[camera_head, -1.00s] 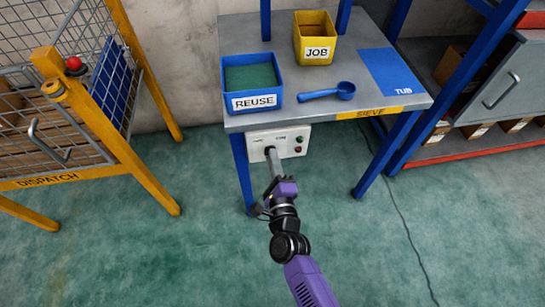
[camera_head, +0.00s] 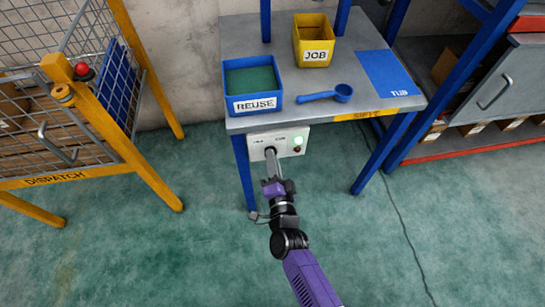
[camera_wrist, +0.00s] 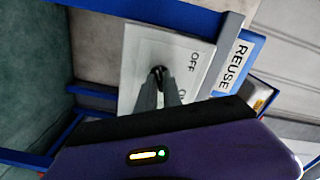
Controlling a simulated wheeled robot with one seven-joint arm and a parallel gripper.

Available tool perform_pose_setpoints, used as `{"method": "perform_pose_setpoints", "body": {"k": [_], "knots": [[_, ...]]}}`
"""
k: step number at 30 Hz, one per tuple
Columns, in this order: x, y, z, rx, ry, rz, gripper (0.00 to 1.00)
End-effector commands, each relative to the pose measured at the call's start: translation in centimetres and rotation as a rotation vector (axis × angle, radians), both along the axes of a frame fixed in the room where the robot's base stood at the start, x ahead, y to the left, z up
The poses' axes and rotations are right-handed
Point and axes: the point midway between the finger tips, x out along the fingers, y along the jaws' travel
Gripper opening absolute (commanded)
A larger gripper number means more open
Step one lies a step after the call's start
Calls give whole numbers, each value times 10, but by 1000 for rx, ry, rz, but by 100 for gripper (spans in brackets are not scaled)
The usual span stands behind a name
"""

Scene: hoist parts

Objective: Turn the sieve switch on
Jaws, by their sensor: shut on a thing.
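The sieve switch panel (camera_head: 280,143) is a white box under the front edge of the sieve table. My gripper (camera_head: 270,152) reaches the left part of the panel. In the wrist view the panel (camera_wrist: 135,62) carries the word OFF and a second, partly hidden label. There my gripper's fingers (camera_wrist: 158,78) are shut on the dark switch knob (camera_wrist: 157,70), which they mostly cover.
On the table (camera_head: 240,40) stand a blue REUSE bin (camera_head: 255,104) and a yellow JOB bin (camera_head: 315,56), with a blue scoop (camera_head: 325,94) and a blue TUB mat (camera_head: 386,72). The DISPATCH cage (camera_head: 80,165) is at left, shelves (camera_head: 450,145) at right. Floor in front is clear.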

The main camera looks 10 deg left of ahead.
Motion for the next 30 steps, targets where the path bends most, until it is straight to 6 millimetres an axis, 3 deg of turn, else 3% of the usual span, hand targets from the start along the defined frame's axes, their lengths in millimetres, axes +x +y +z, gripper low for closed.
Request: {"method": "perform_pose_setpoints", "body": {"k": [22, 23, 25, 30], "knots": [[-1, 1, -2, -84, -22, 2, 0], [-1, 1, -2, -84, -22, 2, 16], [-1, 1, -1, -83, -22, 2, 30], [0, 0, -1, -82, -22, 0, 32]]}}
